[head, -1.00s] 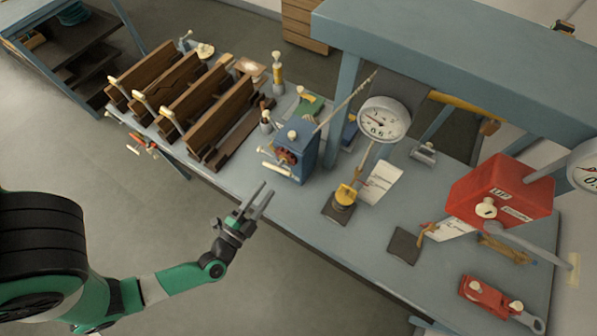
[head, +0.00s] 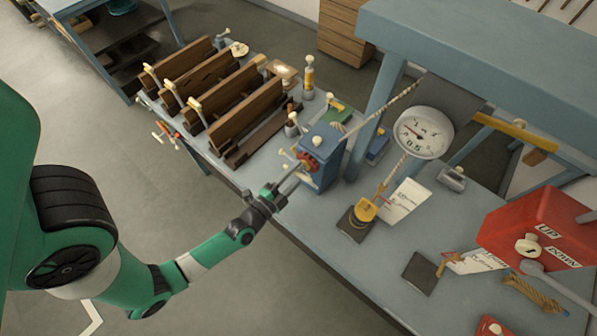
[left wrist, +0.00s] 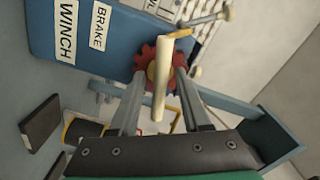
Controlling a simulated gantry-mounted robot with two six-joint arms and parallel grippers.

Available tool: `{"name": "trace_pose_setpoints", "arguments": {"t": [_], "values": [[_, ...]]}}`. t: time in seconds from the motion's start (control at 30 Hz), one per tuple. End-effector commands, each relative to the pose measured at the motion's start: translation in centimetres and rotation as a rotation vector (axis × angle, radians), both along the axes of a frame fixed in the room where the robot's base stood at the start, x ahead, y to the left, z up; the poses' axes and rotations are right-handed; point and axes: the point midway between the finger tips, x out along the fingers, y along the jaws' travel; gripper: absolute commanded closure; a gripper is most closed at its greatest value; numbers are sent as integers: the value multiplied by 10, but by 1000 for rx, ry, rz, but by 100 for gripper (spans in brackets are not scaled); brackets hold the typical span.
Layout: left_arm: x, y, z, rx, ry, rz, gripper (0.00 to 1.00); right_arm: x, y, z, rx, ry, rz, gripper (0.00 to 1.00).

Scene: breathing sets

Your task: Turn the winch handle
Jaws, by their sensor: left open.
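The winch is a blue box (head: 322,150) near the front edge of the bench, with a red toothed wheel (head: 308,160) on its front. In the left wrist view its WINCH and BRAKE labels show beside the red wheel (left wrist: 148,56). A cream handle bar (left wrist: 161,85) stands out in front of the wheel. My left gripper (head: 290,178) is at the winch front, fingers pointing at the wheel. In the left wrist view the open fingers (left wrist: 158,98) lie on either side of the cream handle, with gaps visible. My right gripper is not in view.
Wooden racks (head: 235,115) stand left of the winch. A round dial gauge (head: 423,132) and a small weight with a yellow top (head: 362,215) are to its right. A red UP/DOWN box (head: 540,225) is farther right.

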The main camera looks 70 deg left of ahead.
Motion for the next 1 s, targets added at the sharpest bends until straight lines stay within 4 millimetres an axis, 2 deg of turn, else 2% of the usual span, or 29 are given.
{"name": "trace_pose_setpoints", "arguments": {"t": [0.1,0.37,0.63,1.0], "values": [[7,4,0,0,1,0,53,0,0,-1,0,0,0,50],[9,5,0,0,1,0,53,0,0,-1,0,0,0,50],[8,5,0,0,1,0,100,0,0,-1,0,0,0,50],[8,5,0,-11,-5,0,100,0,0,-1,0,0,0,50]]}}
